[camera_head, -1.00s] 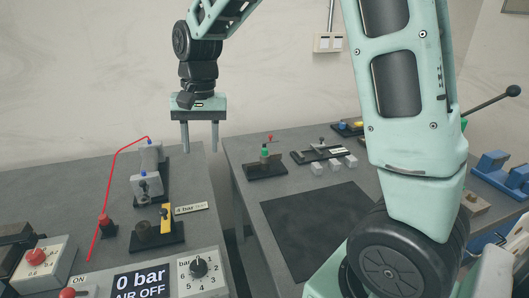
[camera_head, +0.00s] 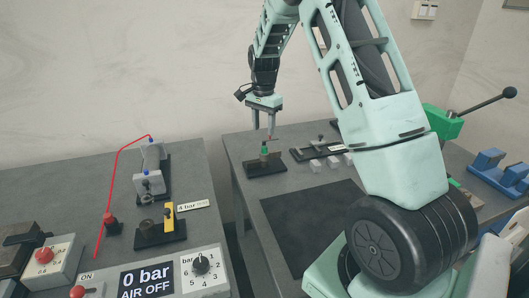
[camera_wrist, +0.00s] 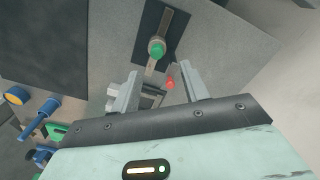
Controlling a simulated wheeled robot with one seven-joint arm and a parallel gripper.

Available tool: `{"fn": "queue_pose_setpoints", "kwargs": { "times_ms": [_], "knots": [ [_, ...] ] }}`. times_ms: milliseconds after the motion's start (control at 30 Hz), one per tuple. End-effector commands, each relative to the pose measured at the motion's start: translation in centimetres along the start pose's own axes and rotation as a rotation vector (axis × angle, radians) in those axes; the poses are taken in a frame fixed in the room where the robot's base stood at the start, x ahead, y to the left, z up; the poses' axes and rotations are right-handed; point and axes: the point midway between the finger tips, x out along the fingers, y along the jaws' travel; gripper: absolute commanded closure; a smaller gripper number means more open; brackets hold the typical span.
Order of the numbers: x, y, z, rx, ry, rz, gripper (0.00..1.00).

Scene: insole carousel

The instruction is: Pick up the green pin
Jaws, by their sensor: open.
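The green pin (camera_head: 264,148) stands upright on a small dark base plate (camera_head: 279,170) near the left end of the right table. In the wrist view its round green top (camera_wrist: 157,48) is seen from above, just beyond my fingertips. My gripper (camera_head: 264,130) points down above and slightly behind the pin, open and empty. In the wrist view my gripper (camera_wrist: 158,76) has its two fingers spread apart. A small red piece (camera_wrist: 170,84) shows between them, lower down. The exact height gap to the pin is hard to tell.
A fixture with pale blocks (camera_head: 332,161) stands right of the pin. A dark mat (camera_head: 310,215) lies clear in front. The left table holds a red hose (camera_head: 113,185), a yellow-levered fixture (camera_head: 168,217) and a pressure panel (camera_head: 202,264). Blue parts (camera_head: 490,162) stand far right.

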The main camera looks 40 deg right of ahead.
Motion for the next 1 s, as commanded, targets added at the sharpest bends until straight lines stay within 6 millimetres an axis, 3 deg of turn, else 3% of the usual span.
{"fn": "queue_pose_setpoints", "kwargs": {
  "times_ms": [333,600,900,1000],
  "knots": [
    [3.0,0.3,0.1,0.000,-0.002,0.003,0.55],
    [6.6,0.6,0.1,-0.001,-0.001,0.000,0.55],
    [7.2,0.5,0.1,-0.001,0.000,-0.001,0.55],
    [7.2,0.5,0.1,-0.002,0.000,-0.001,0.83]
  ]
}}
